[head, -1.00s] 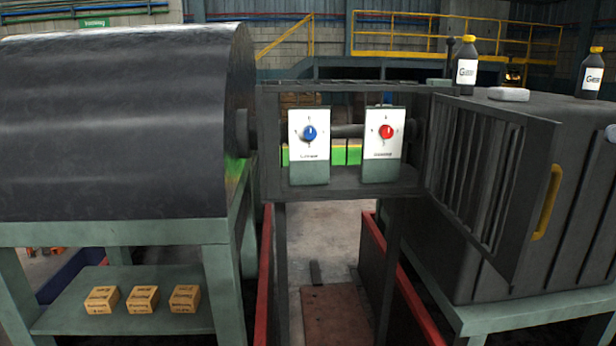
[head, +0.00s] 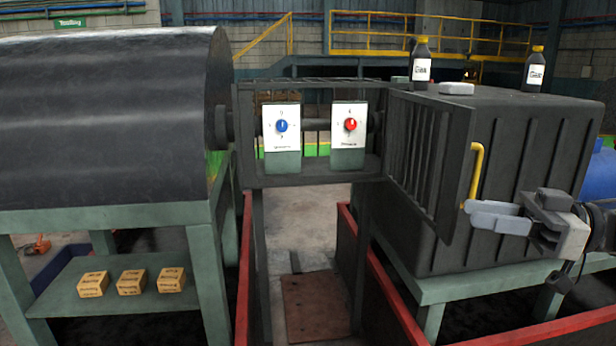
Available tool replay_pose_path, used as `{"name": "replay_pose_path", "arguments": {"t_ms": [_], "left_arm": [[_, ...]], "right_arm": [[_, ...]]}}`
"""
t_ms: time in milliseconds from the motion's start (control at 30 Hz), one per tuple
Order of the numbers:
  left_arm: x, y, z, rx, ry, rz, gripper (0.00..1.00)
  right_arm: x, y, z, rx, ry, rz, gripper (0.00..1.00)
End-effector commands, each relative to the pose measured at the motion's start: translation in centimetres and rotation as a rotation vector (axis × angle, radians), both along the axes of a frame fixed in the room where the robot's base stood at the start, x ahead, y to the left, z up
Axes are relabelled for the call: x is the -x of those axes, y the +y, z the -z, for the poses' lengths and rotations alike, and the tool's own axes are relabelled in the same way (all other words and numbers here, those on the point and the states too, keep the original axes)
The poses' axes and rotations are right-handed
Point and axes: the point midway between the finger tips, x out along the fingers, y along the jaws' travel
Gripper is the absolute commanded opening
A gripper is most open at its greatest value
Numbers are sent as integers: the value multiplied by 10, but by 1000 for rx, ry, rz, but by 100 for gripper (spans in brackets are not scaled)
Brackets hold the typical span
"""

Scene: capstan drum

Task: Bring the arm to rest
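My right gripper (head: 470,211) is at the right, its pale grey fingers pointing left. Its fingertips overlap the lower end of the yellow handle (head: 477,172) in the picture; whether they touch it I cannot tell. The two fingers look close together, but the gap between them is unclear at this angle. The handle is on a dark barred door (head: 428,165), which stands swung out from the dark frame between drum and cabinet. In the frame are a panel with a blue knob (head: 282,126) and one with a red knob (head: 350,125). My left gripper is out of view.
A large dark drum (head: 100,120) rests on a green stand at left, with several small boxes (head: 131,282) on its shelf. A ribbed black cabinet (head: 545,130) at right carries two bottles (head: 421,62) and a grey block (head: 457,89). Red rails edge the floor gap.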

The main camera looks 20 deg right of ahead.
Motion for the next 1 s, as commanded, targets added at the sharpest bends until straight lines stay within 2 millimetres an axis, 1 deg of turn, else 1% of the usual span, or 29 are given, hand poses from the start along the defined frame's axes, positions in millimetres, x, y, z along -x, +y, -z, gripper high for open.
{"name": "replay_pose_path", "arguments": {"t_ms": [33, 67, 100, 167, 200, 233, 267, 300, 400, 500, 600, 700, 800, 900, 1000], "left_arm": [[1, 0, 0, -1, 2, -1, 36], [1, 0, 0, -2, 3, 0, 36], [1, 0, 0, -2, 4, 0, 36], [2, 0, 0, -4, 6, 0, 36], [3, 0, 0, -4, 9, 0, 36], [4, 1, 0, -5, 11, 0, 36], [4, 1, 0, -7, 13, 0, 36], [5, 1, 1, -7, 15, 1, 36], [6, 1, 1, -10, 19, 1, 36], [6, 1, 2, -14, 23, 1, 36], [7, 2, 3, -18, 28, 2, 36], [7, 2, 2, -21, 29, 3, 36], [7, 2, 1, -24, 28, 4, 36], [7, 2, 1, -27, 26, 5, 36], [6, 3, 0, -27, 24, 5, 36]], "right_arm": [[-7, 15, 23, -19, 10, 1, 29], [-11, 24, 37, -25, 10, 7, 29], [-16, 38, 57, -35, 13, 19, 29], [-21, 62, 92, -46, 17, 43, 29], [-23, 79, 114, -54, 20, 68, 29], [-23, 93, 130, -56, 24, 89, 29], [-22, 105, 145, -59, 28, 113, 29], [-20, 121, 164, -59, 34, 145, 29], [-11, 158, 206, -49, 63, 241, 29], [3, 187, 241, -21, 114, 350, 29], [22, 208, 273, 33, 190, 466, 29], [44, 220, 302, 108, 288, 575, 29], [67, 224, 325, 189, 392, 657, 29], [87, 224, 342, 259, 481, 705, 29], [100, 224, 352, 301, 537, 730, 29]]}}
